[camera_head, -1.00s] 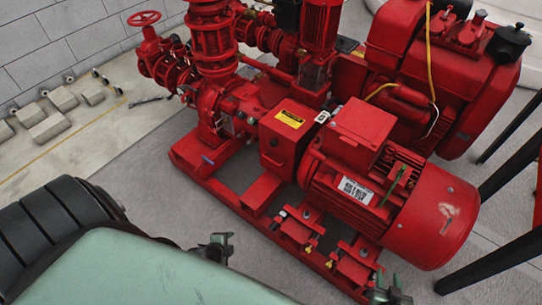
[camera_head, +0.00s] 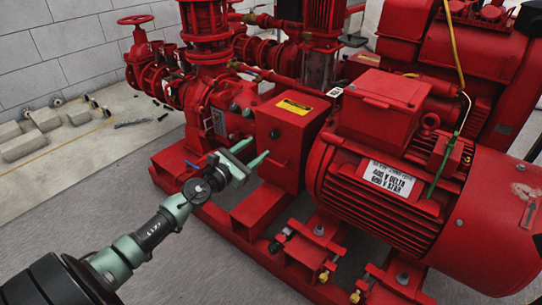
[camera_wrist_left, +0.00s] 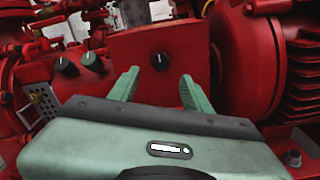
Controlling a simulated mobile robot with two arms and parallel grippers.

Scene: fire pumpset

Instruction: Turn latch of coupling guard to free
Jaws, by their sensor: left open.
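The coupling guard (camera_head: 287,150) is a red box with a yellow label on its sloped top, between pump and motor. Its latch (camera_head: 274,133) is a small black round knob on the guard's front face. In the left wrist view the latch (camera_wrist_left: 160,62) has a light mark standing about upright. My left gripper (camera_head: 256,151) is open and empty, its pale green fingers pointing at the guard's front face. In the left wrist view the fingers (camera_wrist_left: 160,78) stand either side of the latch's line, apart from it. My right gripper is out of view.
The red motor (camera_head: 410,190) with a white label lies right of the guard. The red pump (camera_head: 225,120) stands left, with two dark knobs (camera_wrist_left: 78,63) in the wrist view. The red base frame (camera_head: 245,222) runs below. Grey floor is clear at the front.

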